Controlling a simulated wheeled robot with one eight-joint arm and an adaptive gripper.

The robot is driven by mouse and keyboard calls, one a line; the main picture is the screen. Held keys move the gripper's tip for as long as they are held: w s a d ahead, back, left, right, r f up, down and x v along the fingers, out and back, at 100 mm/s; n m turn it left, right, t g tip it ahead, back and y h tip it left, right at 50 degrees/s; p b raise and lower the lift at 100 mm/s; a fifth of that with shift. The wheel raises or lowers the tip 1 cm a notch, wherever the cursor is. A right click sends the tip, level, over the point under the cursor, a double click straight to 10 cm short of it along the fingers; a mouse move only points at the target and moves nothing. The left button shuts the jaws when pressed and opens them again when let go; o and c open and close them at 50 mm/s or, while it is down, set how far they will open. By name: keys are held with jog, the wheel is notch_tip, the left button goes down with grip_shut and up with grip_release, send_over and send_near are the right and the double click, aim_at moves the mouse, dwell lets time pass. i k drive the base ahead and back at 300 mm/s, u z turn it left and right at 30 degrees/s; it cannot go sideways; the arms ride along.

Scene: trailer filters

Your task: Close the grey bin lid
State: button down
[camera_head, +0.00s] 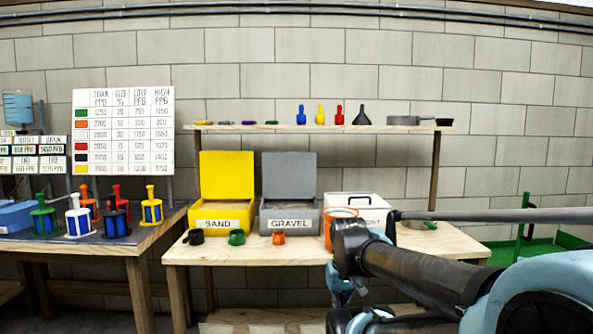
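The grey bin (290,220), labelled GRAVEL, stands on the wooden table between the yellow SAND bin and a white box. Its grey lid (289,175) is open and stands upright at the back, above the bin's rear edge. What is inside the bin is hard to make out. My dark and light-blue arm reaches in from the lower right and bends in front of the white box, to the right of the grey bin. I cannot make out my gripper's fingers. No part of my arm visibly touches the lid.
The yellow bin (224,210) is also open. Small black, green and orange cups stand in front of the bins. A shelf (350,128) with funnels runs above the lids.

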aim_at(285, 174)
jog(key=k, duration=1)
jog(key=z, duration=0.6)
jog(key=i, duration=2.05)
jog(key=u, duration=0.55)
